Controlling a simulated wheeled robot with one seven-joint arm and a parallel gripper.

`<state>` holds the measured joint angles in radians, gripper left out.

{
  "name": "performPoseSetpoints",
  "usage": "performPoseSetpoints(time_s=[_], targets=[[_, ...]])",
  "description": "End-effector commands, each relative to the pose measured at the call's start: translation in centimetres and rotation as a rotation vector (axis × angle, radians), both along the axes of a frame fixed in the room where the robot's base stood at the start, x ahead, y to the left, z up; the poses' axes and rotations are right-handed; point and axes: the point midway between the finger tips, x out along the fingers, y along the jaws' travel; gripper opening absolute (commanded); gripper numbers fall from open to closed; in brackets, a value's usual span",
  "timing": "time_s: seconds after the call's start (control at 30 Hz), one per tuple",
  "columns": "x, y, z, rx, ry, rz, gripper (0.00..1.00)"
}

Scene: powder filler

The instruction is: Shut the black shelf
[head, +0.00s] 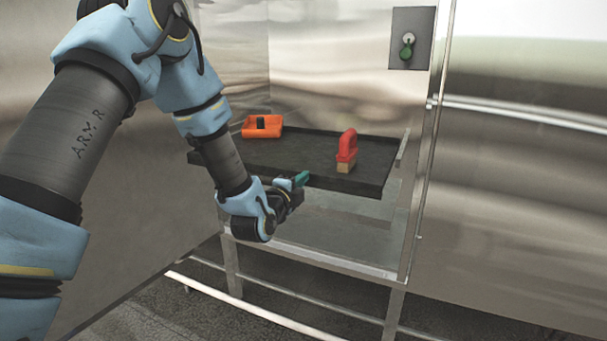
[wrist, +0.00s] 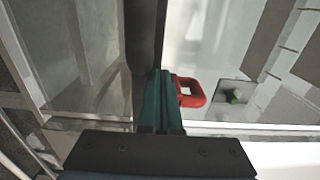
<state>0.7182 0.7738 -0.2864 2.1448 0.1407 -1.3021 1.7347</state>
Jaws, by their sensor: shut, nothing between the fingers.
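The black shelf (head: 320,160) is a shallow dark tray with a raised rim, set in a metal frame above a lower metal surface. Its front edge juts out past the frame's lower front rail. My gripper (head: 301,179), with green fingers, is shut and empty at the shelf's front edge, left of the edge's middle. In the wrist view the green fingers (wrist: 160,100) point at the dark shelf edge (wrist: 146,35). They look touching or very close; I cannot tell which.
An orange tray with a black item (head: 262,126) and a red-handled brush (head: 347,151) rest on the shelf. A panel with a green knob (head: 408,48) is on the back wall. A metal post (head: 425,150) stands at right. Metal legs and rails are below.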

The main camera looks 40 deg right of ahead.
Motion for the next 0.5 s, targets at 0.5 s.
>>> performPoseSetpoints(time_s=[0.5], targets=[[0.34,-0.63,-0.05,0.0,0.001,0.0,0.0]])
